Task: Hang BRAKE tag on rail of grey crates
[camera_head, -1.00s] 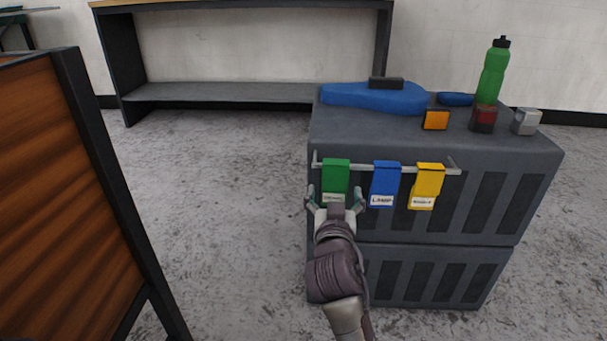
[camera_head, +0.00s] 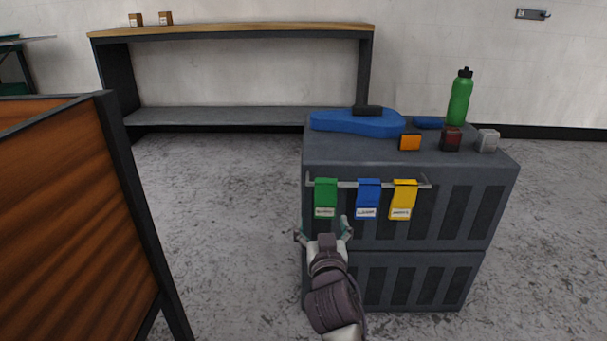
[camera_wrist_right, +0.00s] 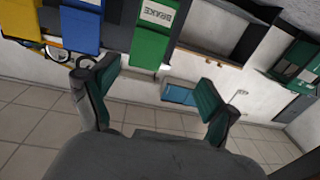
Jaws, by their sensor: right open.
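The green BRAKE tag (camera_head: 325,196) hangs at the left end of the rail (camera_head: 422,186) on the front of the upper grey crate (camera_head: 452,215). In the right wrist view the green tag (camera_wrist_right: 158,30) shows its white label reading BRAKE, upside down there. A blue LAMP tag (camera_head: 368,195) and a yellow tag (camera_head: 404,197) hang to its right. My right gripper (camera_head: 322,230) is open and empty, just below the green tag in the picture. In the wrist view its fingers (camera_wrist_right: 153,97) stand apart with nothing between them. My left gripper is out of view.
A wood-panelled box (camera_head: 75,215) stands at left. A bench (camera_head: 235,118) stands behind; floor between is clear.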

